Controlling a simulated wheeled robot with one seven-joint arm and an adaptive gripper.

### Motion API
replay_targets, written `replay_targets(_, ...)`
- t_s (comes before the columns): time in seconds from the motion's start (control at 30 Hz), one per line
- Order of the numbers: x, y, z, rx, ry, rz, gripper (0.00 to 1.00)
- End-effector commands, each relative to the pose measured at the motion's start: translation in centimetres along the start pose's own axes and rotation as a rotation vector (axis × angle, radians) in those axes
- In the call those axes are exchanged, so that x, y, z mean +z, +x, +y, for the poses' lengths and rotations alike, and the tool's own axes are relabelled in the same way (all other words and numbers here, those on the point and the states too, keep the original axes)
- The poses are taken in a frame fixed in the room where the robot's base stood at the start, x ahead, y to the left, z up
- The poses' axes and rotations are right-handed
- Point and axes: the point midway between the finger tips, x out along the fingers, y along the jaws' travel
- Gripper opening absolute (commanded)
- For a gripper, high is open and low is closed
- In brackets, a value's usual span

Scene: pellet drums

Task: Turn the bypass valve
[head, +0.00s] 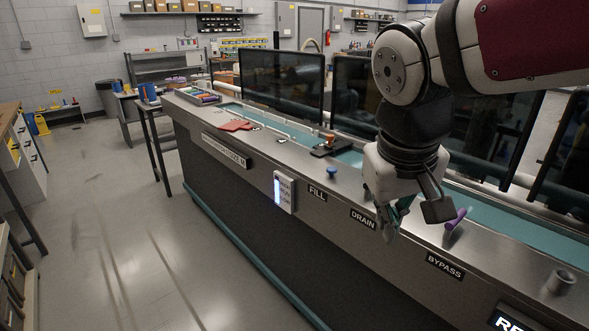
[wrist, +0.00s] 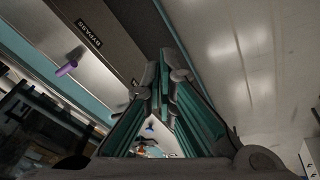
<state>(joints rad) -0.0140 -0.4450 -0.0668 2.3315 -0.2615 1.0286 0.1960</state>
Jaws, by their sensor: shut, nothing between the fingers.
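The bypass valve has a purple handle (head: 456,218) that stands tilted on the steel top of the long counter, above the BYPASS label (head: 444,266). In the wrist view the purple handle (wrist: 67,67) is at the left, beside the BYPASS label (wrist: 89,33). My gripper (head: 388,232) is shut and empty, pointing down over the counter's front edge near the DRAIN label (head: 362,218). It is left of the purple handle and apart from it. In the wrist view the fingers of my gripper (wrist: 165,62) meet, with nothing between them.
A blue knob (head: 331,172) stands near the FILL label (head: 317,193). A grey cup (head: 560,283) is to the right of the bypass handle. Dark panels (head: 281,84) stand along the counter's back. Open floor (head: 130,240) lies at the left.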

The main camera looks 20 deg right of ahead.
Motion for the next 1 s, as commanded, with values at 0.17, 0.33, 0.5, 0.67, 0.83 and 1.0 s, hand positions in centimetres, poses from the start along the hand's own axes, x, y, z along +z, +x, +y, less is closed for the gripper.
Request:
replay_targets(0.17,-5.2,6.6,3.9,0.216,0.060,-0.164,0.00)
replay_targets(0.33,-9.7,11.8,7.8,0.456,0.109,-0.277,0.00)
replay_targets(0.5,-14.3,16.9,11.5,0.727,0.141,-0.346,0.00)
replay_targets(0.67,-18.5,21.1,14.1,0.984,0.148,-0.359,0.00)
replay_targets(0.83,-21.8,24.1,15.5,1.188,0.136,-0.334,0.00)
replay_targets(1.0,-23.4,25.3,16.0,1.286,0.127,-0.308,0.00)
